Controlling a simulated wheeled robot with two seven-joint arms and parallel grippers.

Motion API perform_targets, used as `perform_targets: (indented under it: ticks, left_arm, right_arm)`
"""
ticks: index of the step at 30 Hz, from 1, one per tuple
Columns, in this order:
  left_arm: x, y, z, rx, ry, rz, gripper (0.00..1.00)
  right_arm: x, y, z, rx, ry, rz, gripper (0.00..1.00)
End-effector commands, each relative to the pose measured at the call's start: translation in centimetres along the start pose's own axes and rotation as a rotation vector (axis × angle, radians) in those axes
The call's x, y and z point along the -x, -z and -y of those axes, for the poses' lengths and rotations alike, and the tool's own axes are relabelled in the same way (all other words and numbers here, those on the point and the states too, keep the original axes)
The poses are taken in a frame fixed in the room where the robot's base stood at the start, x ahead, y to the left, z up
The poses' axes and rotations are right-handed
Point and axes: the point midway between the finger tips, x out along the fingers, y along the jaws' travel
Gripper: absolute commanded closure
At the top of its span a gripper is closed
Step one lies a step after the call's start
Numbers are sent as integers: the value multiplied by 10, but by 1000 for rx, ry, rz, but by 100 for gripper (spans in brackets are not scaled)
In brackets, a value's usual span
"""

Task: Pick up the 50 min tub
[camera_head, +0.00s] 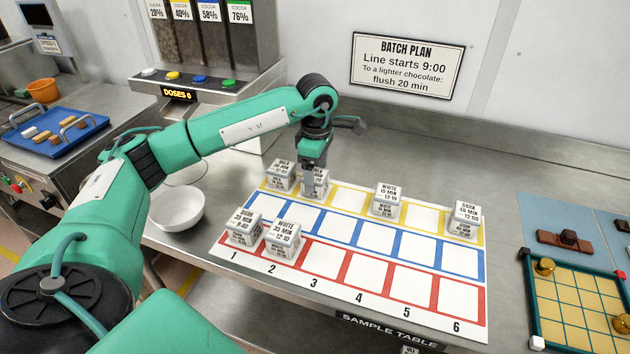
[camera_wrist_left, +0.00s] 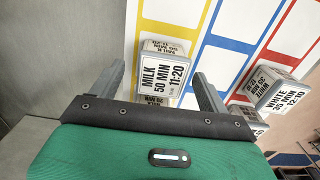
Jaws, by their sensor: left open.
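The 50 min tub is a small pale tub labelled MILK 50 MIN 11:20 (camera_wrist_left: 161,76), in the yellow row at column 2. In the head view this tub (camera_head: 316,188) is partly hidden by my left gripper (camera_head: 314,168). In the left wrist view the open fingers of my left gripper (camera_wrist_left: 157,74) are on either side of the tub. I cannot tell whether they touch it. My right gripper is not in view.
Another tub (camera_head: 280,178) stands close at the left in the yellow row. White (camera_head: 386,208) and dark (camera_head: 464,225) tubs stand further right. Two more (camera_head: 243,234) (camera_head: 283,248) are in the red row. A white bowl (camera_head: 177,213) stands left. The blue row is clear.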

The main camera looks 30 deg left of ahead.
Motion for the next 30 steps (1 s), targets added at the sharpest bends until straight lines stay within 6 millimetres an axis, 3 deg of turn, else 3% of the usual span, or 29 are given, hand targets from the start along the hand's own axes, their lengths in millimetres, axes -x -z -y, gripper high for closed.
perform_targets:
  ticks: [6,14,22,30]
  left_arm:
    - [-27,-1,3,0,1,0,22]
    - [-31,-1,2,0,0,0,22]
    - [-30,-1,2,0,0,0,71]
    - [-30,-1,2,0,-1,1,73]
  right_arm:
    - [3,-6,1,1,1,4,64]
    - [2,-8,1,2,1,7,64]
    - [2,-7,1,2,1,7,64]
    - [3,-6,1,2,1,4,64]
